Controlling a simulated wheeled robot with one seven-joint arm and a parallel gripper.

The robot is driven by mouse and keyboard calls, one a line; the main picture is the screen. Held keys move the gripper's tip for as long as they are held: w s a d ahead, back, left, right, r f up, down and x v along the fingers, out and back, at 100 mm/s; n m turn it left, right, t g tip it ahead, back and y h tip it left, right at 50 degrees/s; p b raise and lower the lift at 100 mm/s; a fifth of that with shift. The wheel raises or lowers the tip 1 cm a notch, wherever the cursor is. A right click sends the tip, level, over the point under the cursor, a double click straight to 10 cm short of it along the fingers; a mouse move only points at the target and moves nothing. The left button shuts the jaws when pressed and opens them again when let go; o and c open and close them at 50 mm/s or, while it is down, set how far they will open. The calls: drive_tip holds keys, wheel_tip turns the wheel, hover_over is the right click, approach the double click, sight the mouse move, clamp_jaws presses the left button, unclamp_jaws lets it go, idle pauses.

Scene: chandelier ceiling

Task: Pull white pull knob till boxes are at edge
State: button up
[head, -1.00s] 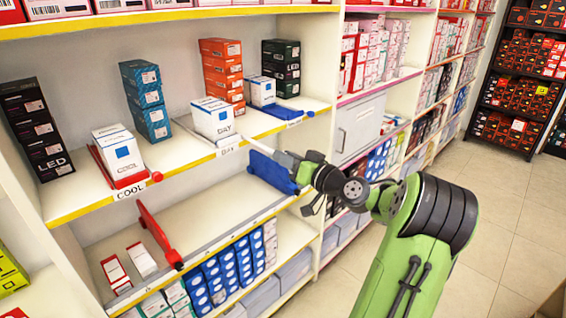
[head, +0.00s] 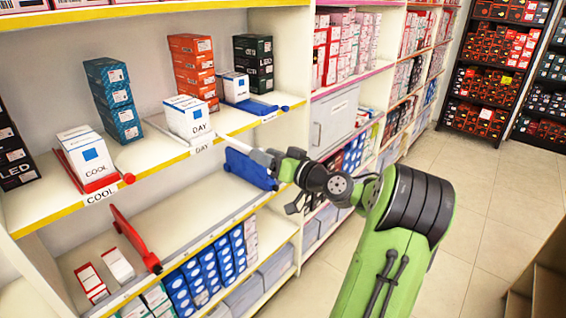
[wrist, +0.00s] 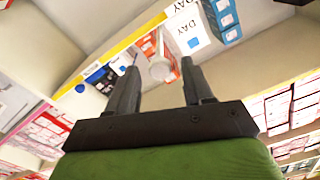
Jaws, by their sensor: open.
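A white DAY box (head: 189,119) stands on a white pull tray on the upper shelf, set back a little from the yellow front edge. The white pull knob (wrist: 162,70) sticks out from the shelf edge in the wrist view, below the DAY label (wrist: 188,37). My gripper (wrist: 160,66) is open, its two dark fingers pointing toward the shelf. The knob shows between and beyond the fingertips; I cannot tell whether they touch it. In the head view my wrist hides the exact finger position.
A red tray (head: 100,184) with a COOL box stands left of the DAY box. A blue tray (head: 262,106) with a white box stands right. Below, a blue divider (head: 249,169) and a red divider (head: 134,240) are on the lower shelf. Open floor (head: 470,215) lies right.

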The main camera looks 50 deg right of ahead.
drive_tip(key=s, duration=1.4)
drive_tip(key=shift+s+d, duration=0.15)
drive_tip(key=shift+s, duration=0.25)
drive_tip(key=w+a+f+n+g+y+p, duration=0.1)
drive_tip(key=w+a+f+n+g+y, duration=0.25)
drive_tip(key=a, duration=0.65)
drive_tip(key=w+a+f+n+g+h, duration=0.1)
drive_tip(key=w+a+f+g, duration=0.35)
drive_tip(key=a, duration=0.65)
drive_tip(key=s+a+r+g+h+p, duration=0.1)
drive_tip(key=s+a+r+g, duration=0.1)
drive_tip(key=s+a, duration=0.3)
drive_tip(key=s+a+r+g+h+p, duration=0.1)
drive_tip(key=s+a, duration=0.3)
drive_tip(key=s, duration=0.6)
drive_tip(key=shift+s+a+r+g+h, duration=0.3)
drive_tip(key=shift+a+r+g+h, duration=0.1)
drive_tip(key=shift+r+g+h, duration=0.25)
